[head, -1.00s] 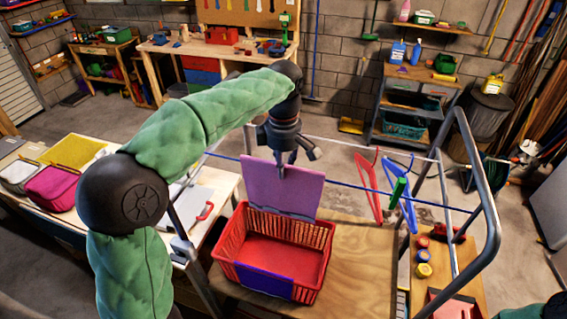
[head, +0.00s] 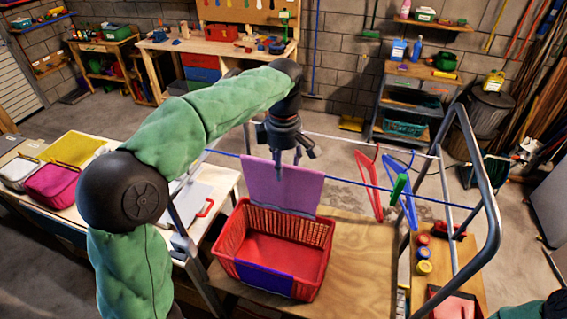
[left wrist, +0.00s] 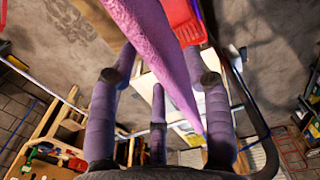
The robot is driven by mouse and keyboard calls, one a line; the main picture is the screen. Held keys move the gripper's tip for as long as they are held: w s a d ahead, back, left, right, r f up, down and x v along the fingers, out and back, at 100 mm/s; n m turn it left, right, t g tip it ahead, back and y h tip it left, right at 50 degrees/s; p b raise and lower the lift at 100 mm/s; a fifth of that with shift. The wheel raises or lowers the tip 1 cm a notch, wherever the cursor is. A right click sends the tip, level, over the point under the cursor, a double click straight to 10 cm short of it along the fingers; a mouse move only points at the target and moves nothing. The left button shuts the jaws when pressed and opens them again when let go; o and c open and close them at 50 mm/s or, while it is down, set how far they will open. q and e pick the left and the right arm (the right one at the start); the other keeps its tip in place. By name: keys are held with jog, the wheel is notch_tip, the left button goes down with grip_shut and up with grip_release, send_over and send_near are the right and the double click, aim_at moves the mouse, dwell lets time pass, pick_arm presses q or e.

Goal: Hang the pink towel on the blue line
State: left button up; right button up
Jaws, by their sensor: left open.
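The towel (head: 282,187), pink-purple, hangs over the blue line (head: 345,181) with its top edge along the line and its lower edge just above the red basket. My left gripper (head: 281,165) is over the towel's top edge, pointing down, with its fingers apart. In the left wrist view the towel (left wrist: 165,50) passes between the spread fingers of the left gripper (left wrist: 160,115); I cannot tell whether any finger touches it. The towel's far side is hidden. My right gripper is out of view.
The red basket (head: 316,233) stands on a wooden table (head: 350,260) below the towel. A red hanger (head: 367,182) and a blue hanger (head: 408,205) with a green clip hang right of the towel. A grey metal frame (head: 482,185) rises at the right.

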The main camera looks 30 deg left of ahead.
pick_arm(q)
notch_tip(320, 180, up, 12)
dwell(0.5)
